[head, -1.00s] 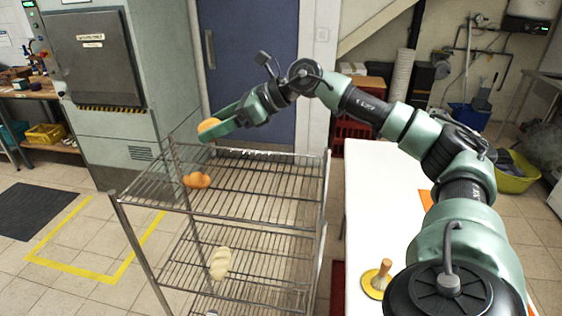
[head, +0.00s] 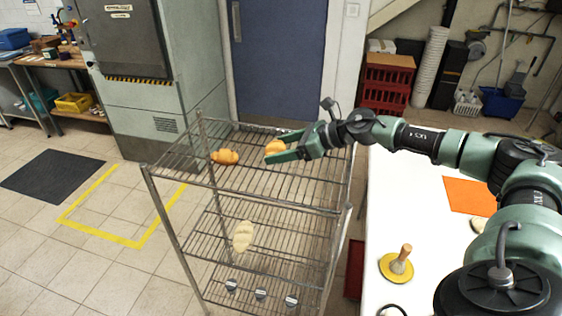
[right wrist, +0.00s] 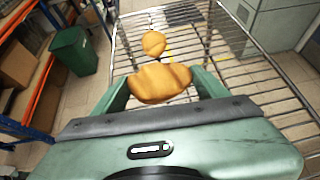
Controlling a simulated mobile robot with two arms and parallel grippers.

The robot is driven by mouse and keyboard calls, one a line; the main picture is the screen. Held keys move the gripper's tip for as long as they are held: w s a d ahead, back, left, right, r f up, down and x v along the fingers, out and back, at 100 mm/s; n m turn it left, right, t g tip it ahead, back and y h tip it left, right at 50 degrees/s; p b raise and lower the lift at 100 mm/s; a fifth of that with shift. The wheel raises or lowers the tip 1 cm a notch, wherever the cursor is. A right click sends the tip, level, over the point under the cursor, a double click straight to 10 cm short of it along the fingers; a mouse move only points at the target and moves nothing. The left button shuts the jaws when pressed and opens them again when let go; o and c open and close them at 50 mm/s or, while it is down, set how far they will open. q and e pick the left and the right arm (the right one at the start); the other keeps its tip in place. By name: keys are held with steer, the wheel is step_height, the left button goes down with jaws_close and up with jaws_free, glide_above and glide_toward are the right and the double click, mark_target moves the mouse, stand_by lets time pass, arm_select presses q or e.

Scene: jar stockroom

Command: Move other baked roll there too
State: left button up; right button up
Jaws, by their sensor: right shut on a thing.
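My right gripper (head: 280,151) is shut on a golden-brown baked roll (head: 274,146) over the top shelf of the wire rack (head: 290,190). The held roll also shows between the fingers in the right wrist view (right wrist: 160,83). I cannot tell whether it touches the shelf. Another baked roll (head: 225,157) lies on the top shelf to the left of the gripper; it shows beyond the held roll in the right wrist view (right wrist: 154,44). A pale, braided roll (head: 243,236) lies on a lower shelf. My left gripper is not in view.
A white table (head: 400,215) stands right of the rack, with an orange sheet (head: 468,196) and a yellow disc with a wooden handle (head: 397,266). A grey cabinet (head: 150,120) stands behind the rack. The top shelf's front and right are bare.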

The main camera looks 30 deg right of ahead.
mark_target(281, 172)
steer(key=shift+f, duration=2.55)
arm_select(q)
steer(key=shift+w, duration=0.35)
arm_select(e)
steer(key=shift+f, duration=0.2)
steer(key=o, duration=1.4)
steer(key=shift+c, duration=0.2)
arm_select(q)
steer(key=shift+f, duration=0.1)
arm_select(e)
steer(key=shift+r, duration=0.1)
